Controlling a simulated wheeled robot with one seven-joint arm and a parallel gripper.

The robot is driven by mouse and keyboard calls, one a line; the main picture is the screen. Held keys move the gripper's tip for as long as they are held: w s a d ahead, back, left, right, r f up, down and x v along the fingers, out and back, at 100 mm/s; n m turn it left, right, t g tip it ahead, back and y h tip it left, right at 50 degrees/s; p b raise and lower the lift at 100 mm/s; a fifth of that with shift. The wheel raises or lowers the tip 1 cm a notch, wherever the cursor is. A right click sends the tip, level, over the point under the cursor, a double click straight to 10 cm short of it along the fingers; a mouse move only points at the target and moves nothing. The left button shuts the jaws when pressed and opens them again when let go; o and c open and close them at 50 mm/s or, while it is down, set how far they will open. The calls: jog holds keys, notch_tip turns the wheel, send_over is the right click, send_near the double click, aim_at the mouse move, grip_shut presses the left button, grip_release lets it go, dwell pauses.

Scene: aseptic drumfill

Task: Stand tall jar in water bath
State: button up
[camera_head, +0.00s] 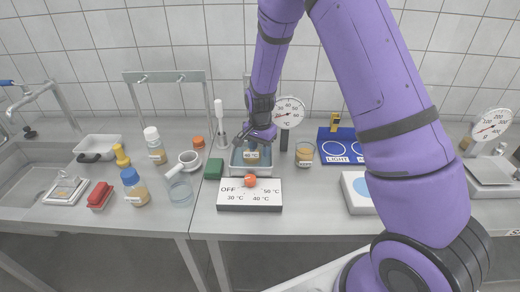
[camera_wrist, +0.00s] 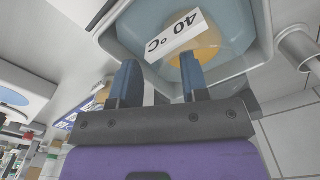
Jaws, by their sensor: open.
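The water bath (camera_head: 236,167) is a small grey basin with bluish water, standing behind a white dial panel. A jar with amber contents and a white "40 °C" label (camera_head: 251,156) is inside the bath, directly below my gripper (camera_head: 262,136). In the wrist view the jar's amber part (camera_wrist: 205,45) and its label show within the bath's pale rim (camera_wrist: 262,30). My gripper (camera_wrist: 158,62) is open, its two dark blue fingers apart, with the jar just beyond the tips. I cannot tell whether they touch it. The jar's lower part is hidden.
The dial panel (camera_head: 235,201) with a red knob (camera_head: 250,180) stands in front. An amber jar (camera_head: 304,154) and a round gauge (camera_head: 288,112) are close on the right.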

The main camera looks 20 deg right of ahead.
jog(key=s+d+r+n+t, duration=0.1)
jog(key=s+r, duration=0.2)
jog(key=r, duration=0.8)
jog(key=s+r+n, duration=0.1)
jog(key=s+r, duration=0.2)
jog(key=r, duration=0.7)
jog(key=s+d+r+n+t, duration=0.2)
jog(key=s+r+n, duration=0.2)
jog(key=s, duration=0.9)
jog(key=s+d+r+n+t, duration=0.1)
jog(key=s+r+n, duration=0.3)
jog(key=s+r, duration=0.5)
jog(key=s+t, duration=0.1)
jog(key=s, duration=0.3)
jog(key=shift+s+d+r, duration=0.25)
jog(key=shift+d+r, duration=0.15)
